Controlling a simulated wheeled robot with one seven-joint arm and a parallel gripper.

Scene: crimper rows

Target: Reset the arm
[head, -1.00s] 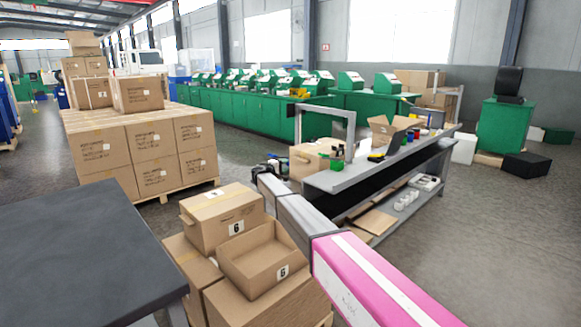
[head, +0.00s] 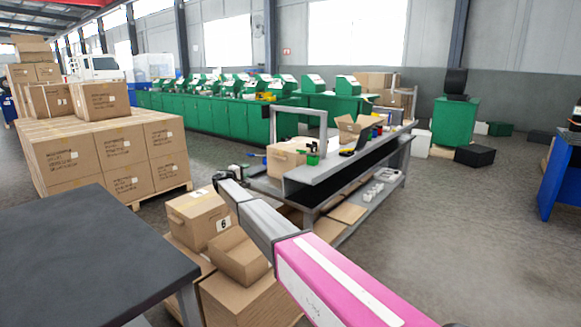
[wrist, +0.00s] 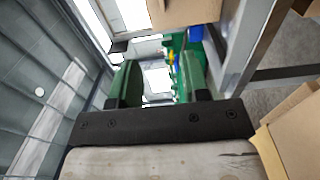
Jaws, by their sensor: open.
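My arm reaches from the bottom right of the head view toward the middle, and my gripper (head: 222,178) is small at its far end, in front of the grey workbench. In the wrist view my gripper (wrist: 158,85) has two green-faced fingers standing apart. Nothing shows held between them. Past the fingers the wrist view shows a tilted view of the hall, with a cardboard box (wrist: 185,10) at the top.
Stacked cartons (head: 240,253) stand below my arm, close to it. A dark table (head: 80,250) is at lower left, and the grey workbench (head: 320,176) lies beyond the arm. Pallet cartons (head: 120,155) stand at left. Floor (head: 455,215) at right is clear up to a blue bench (head: 560,180).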

